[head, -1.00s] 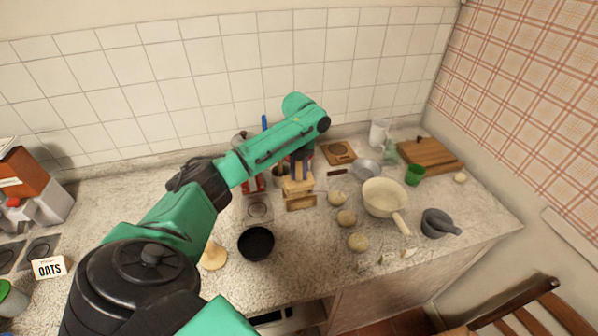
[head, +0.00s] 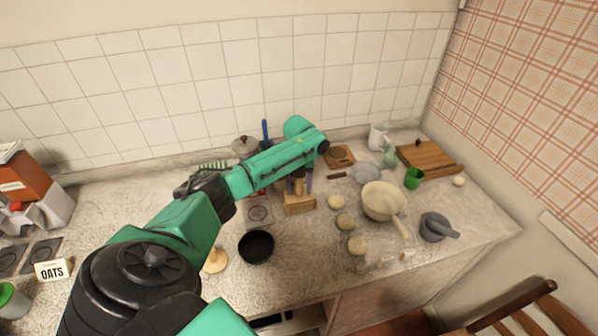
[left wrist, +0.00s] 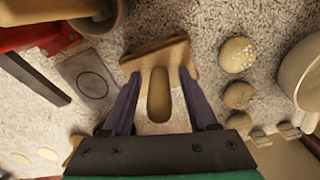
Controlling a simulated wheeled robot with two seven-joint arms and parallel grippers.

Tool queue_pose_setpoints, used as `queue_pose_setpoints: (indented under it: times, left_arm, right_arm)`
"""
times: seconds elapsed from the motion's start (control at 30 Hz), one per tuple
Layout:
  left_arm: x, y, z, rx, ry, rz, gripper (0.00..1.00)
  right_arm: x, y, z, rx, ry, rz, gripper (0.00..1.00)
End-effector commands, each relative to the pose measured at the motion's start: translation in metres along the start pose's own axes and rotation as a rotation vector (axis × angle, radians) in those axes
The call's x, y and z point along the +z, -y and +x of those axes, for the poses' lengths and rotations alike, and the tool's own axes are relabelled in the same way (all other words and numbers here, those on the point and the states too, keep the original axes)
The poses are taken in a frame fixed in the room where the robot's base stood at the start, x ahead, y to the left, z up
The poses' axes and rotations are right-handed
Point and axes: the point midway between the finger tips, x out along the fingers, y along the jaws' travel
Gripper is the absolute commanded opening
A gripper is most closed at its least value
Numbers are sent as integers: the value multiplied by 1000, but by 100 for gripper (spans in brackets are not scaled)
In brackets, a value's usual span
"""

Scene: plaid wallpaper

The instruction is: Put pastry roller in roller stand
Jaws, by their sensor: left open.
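The wooden roller stand (head: 299,205) stands on the counter under my left arm, and it also shows in the left wrist view (left wrist: 183,54). The pastry roller's rounded wooden handle (left wrist: 159,97) points up toward the left wrist camera at the stand. Its lower part is hard to tell from the stand, so how deep it sits is unclear. My left gripper (left wrist: 161,108) is open, with one dark finger on each side of the handle and a visible gap on both sides. In the head view its fingers reach down just above the stand. My right gripper is not seen.
A black bowl (head: 256,246) is in front to the left. A pot (head: 246,146) and utensils stand close behind my forearm.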

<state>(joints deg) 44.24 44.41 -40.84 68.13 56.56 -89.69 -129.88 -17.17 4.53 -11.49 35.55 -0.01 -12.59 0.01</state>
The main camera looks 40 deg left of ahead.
Motion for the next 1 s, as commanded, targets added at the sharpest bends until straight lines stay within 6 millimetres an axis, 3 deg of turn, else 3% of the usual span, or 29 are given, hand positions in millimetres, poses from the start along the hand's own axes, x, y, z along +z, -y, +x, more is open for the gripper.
queue_pose_setpoints:
  times: [0.17, 0.5, 0.63, 1.0]
  left_arm:
    - [2, 1, -25, -4, 5, 0, 59]
    - [1, 1, -109, -4, 3, -1, 59]
    - [1, 0, -121, -2, 1, -1, 59]
    - [0, 0, -122, -1, 0, -1, 59]
  right_arm:
    - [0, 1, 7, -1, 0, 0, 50]
    - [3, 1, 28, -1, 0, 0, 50]
    - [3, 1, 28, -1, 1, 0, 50]
    - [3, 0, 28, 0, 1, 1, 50]
